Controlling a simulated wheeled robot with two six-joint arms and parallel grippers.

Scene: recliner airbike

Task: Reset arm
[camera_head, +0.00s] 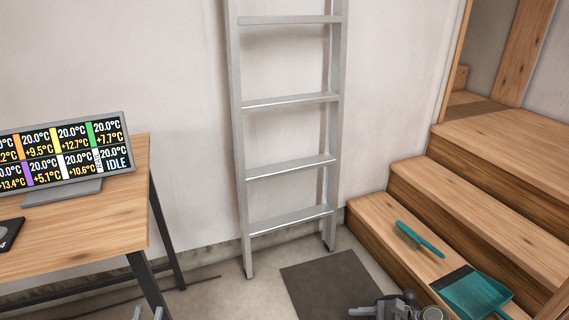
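Two grey fingertips of my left gripper (148,313) just show at the bottom edge, below the desk's right front corner. They stand apart with a gap between them, and nothing shows in the gap. The rest of this gripper is cut off by the frame. Dark grey parts at the end of my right arm (400,308) show at the bottom edge, in front of the dark mat. They are mostly cut off, and I cannot make out whether the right gripper is open or shut.
A wooden desk (110,225) with a temperature display (65,150) stands at left. A metal ladder (290,162) leans on the wall. A dark mat (325,280) lies on the floor. Wooden steps (490,215) at right hold a teal brush (420,240) and dustpan (475,293).

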